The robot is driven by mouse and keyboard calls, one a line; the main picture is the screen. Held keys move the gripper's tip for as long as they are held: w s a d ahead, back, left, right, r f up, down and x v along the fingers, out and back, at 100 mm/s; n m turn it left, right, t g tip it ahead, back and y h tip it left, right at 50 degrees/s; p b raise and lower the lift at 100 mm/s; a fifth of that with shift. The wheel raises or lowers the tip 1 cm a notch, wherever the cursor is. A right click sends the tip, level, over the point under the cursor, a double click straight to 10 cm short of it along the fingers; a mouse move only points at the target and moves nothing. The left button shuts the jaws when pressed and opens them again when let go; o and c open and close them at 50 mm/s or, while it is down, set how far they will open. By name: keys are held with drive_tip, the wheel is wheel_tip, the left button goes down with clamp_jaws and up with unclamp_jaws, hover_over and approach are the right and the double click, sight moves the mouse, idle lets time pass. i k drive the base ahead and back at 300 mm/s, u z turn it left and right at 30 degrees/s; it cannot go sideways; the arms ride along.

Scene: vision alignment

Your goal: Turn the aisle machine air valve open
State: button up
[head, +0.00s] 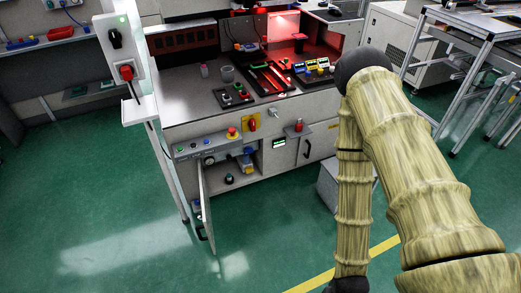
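The machine (190,103) is a light grey workbench in the middle of the head view. On its front, a red handle (252,125) sits on a yellow plate. Below it, a small blue and whitish fitting (248,158) shows in the open compartment. A red-topped part (298,126) is on the front further right. I cannot tell for sure which of these is the air valve, nor its handle position. My arm's wood-patterned links fill the right side, well apart from the machine front. My gripper is not in view.
An open cabinet door (202,205) juts out from the machine front. A post with a red switch (126,72) stands at left. A grey box (328,186) sits on the floor beside my arm. Metal-framed tables (470,50) stand at right. Green floor (110,215) is clear in front.

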sight(249, 150)
drive_tip(key=z, duration=0.35)
drive_tip(key=i, duration=1.3)
drive_tip(key=u, duration=0.5)
